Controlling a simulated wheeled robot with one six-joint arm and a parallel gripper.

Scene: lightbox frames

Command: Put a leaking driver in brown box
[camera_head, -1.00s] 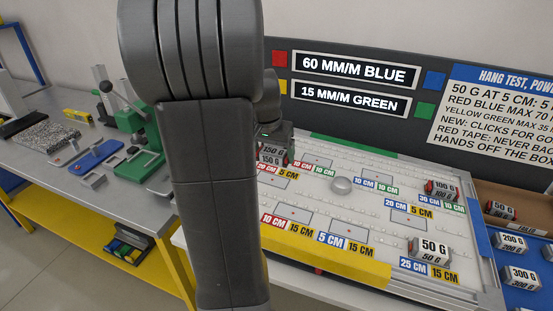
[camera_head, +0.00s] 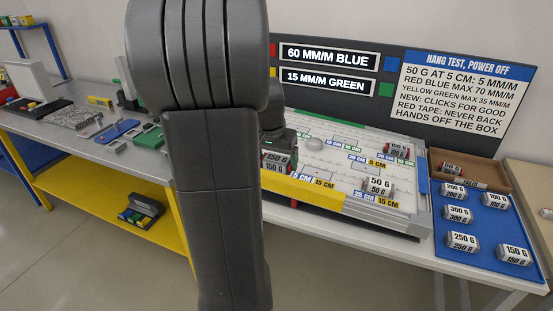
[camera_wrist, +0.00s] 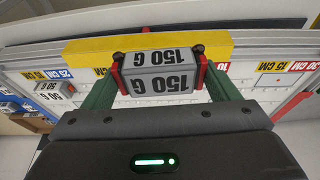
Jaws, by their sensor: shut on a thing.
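My gripper (camera_wrist: 160,75) is shut on a grey block marked 150 G (camera_wrist: 158,78), with red at both its ends. In the head view this block (camera_head: 276,163) shows beside my arm, above the board's yellow front edge. The brown box (camera_head: 482,157) is a shallow open tray at the right, and one 50 G block (camera_head: 452,169) with red ends lies in it. My gripper is well to the left of the brown box. My arm hides part of the gripper and the board's left side in the head view.
The white test board (camera_head: 335,165) carries a 50 G block (camera_head: 379,186) and a 100 G block (camera_head: 398,149). A blue mat (camera_head: 488,226) in front of the brown box holds several weight blocks. Rule signs stand behind the board. Tools lie on the grey bench at left.

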